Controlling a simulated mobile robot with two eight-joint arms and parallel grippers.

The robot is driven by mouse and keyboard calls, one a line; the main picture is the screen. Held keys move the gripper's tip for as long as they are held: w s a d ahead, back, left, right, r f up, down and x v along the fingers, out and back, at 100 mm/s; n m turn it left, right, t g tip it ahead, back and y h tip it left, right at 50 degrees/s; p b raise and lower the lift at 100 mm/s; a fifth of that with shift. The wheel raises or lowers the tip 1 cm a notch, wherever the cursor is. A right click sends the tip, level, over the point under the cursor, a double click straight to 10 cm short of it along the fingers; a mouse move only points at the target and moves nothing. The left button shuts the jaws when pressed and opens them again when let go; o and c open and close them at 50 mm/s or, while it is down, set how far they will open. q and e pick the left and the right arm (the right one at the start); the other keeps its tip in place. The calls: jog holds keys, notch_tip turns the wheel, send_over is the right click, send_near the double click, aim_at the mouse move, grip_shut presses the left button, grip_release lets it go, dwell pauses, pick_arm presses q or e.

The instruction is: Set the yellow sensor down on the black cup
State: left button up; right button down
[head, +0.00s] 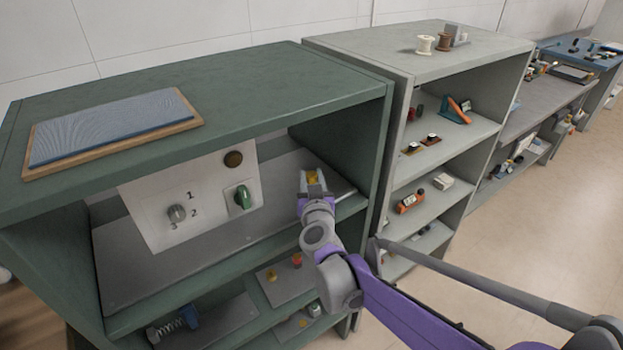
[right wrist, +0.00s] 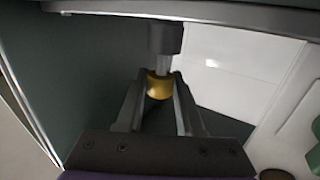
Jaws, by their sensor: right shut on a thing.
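The yellow sensor (right wrist: 159,86) is between the fingers of my right gripper (right wrist: 158,82), which is shut on it. It also shows as a yellow spot at the gripper tip in the head view (head: 313,177). A short grey stem runs from the sensor to a dark cylinder, which looks like the black cup (right wrist: 165,38). They meet in the wrist picture, but I cannot tell whether they touch. In the head view my right gripper (head: 312,178) is at the right end of the green cabinet's open bay, and I cannot make out the cup there. My left gripper is not in view.
The green cabinet (head: 250,80) has a side wall close right of my gripper. Small parts lie on the lower shelf. A grey shelf unit (head: 420,65) stands further right.

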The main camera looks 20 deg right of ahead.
jog(key=shift+f+b, duration=0.6)
jog(key=shift+f, duration=0.05)
jog(key=c, duration=0.5)
grip_release()
jog(key=shift+r, duration=0.1)
jog(key=shift+c, duration=0.2)
